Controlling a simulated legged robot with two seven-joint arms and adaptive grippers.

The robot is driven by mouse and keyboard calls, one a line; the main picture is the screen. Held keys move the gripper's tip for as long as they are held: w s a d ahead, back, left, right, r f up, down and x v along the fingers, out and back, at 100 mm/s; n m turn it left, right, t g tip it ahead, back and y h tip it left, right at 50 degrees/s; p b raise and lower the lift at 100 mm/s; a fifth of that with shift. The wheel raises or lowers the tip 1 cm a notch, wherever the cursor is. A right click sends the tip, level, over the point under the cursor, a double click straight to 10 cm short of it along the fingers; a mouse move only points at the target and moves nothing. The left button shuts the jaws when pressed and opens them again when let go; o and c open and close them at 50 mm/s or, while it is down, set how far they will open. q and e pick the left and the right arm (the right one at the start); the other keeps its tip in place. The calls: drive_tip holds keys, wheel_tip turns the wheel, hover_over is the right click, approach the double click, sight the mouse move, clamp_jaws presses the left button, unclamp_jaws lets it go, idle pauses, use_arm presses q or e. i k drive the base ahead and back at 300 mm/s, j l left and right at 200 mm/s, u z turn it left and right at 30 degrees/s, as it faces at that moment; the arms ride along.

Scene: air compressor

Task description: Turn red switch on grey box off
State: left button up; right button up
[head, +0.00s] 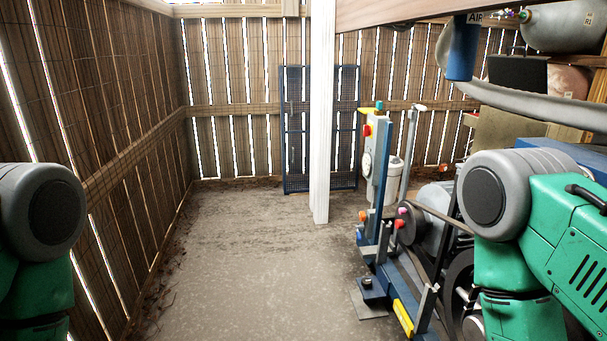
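A narrow upright grey box (377,152) stands right of centre in the head view, fixed on a blue post of the compressor. A small red switch (367,130) sticks out from its left side near the top. Whether it is on or off is too small to tell. Neither gripper shows. Only green and grey links of my arms are in view, at the left and right edges, both well apart from the box.
The compressor (432,230) with wheels and belt stands right, partly hidden by my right arm. A white post (322,120) rises left of the box. A blue mesh panel (298,150) leans at the back fence. The dirt floor (250,260) in the middle is clear.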

sight(367, 129)
drive_tip(key=i+j+z, duration=0.45)
drive_tip(key=i, duration=0.2)
drive_tip(key=i+j+z, duration=0.45)
drive_tip(key=i+j, duration=0.15)
drive_tip(key=i+j+z, duration=0.4)
drive_tip(key=i+j, duration=0.7)
drive_tip(key=i, duration=0.1)
